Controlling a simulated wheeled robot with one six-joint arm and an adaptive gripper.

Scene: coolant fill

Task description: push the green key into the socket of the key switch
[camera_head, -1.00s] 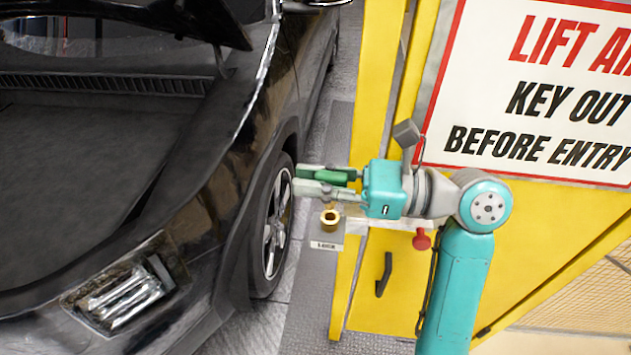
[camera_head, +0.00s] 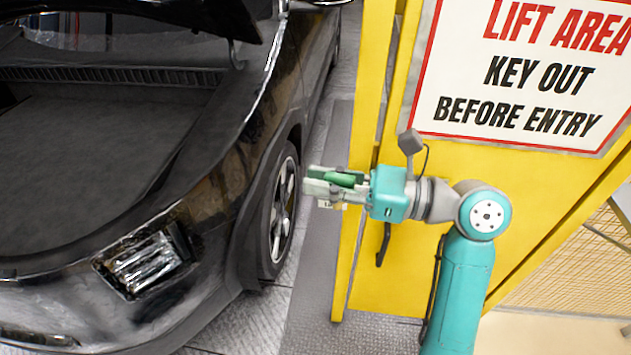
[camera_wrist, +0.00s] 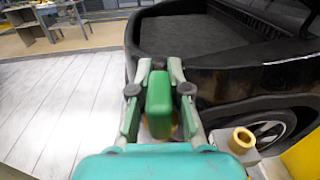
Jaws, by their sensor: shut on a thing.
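The green key (camera_head: 340,179) is held between the fingers of my gripper (camera_head: 312,179), which is shut on it. In the wrist view the green key (camera_wrist: 159,103) sits upright between the fingers, with a little brass colour beneath it. The brass ring of the key switch (camera_wrist: 242,140) shows at the lower right of the wrist view, to the right of my gripper and apart from the key. In the head view my gripper hides the ring. A small piece of white label (camera_head: 325,204) shows just below the fingers.
A yellow post and panel (camera_head: 352,265) with a warning sign (camera_head: 520,75) stand behind my arm. A black handle (camera_head: 384,245) is on the panel. The black car (camera_head: 225,170) with its open hood is at left, its wheel (camera_head: 282,210) close to my fingertips in the picture.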

